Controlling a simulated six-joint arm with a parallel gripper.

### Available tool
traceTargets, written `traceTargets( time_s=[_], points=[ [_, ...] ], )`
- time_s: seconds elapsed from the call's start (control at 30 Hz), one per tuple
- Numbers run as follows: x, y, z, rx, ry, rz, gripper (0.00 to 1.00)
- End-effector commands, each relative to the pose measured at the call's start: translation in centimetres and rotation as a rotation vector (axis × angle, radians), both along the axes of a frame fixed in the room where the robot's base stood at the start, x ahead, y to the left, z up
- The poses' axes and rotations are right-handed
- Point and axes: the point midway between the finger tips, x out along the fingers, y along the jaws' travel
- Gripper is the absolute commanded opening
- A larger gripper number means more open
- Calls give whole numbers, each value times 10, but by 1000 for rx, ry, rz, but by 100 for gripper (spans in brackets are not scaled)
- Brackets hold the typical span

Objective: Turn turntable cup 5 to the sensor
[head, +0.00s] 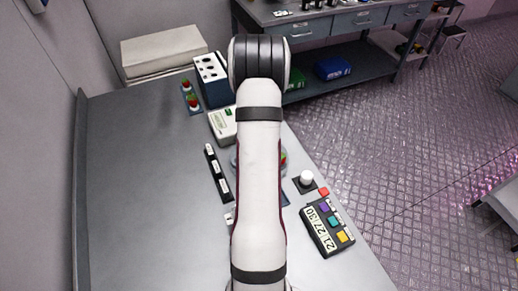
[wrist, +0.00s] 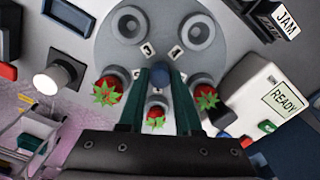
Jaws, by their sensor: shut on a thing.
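The turntable (wrist: 165,35) is a grey disc in the wrist view. In the head view my arm hides most of it. Two empty cups, one (wrist: 130,24) upper left and one (wrist: 198,31) upper right, face the camera. Red berries with green leaves sit in cups at the left (wrist: 108,90), near middle (wrist: 154,117) and right (wrist: 206,98). Small number tags stand by the cups; I cannot read which is cup 5. A white box reading READY (wrist: 262,95), apparently the sensor, stands right of the disc.
A black strip with white labels (head: 217,172) lies left of the turntable. A white button on a black base (head: 306,179) and a panel with coloured keys (head: 327,227) stand at right. A rack (head: 212,82) and berries (head: 190,97) are farther back. The table's left side is clear.

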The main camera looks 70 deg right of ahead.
Motion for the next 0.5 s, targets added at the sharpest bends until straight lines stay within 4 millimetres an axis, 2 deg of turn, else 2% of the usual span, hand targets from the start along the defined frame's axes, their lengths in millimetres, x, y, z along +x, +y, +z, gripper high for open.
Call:
traceTargets(
  time_s=[0.5],
  points=[
    [0,0,1,-1,0,-156,0]
  ],
)
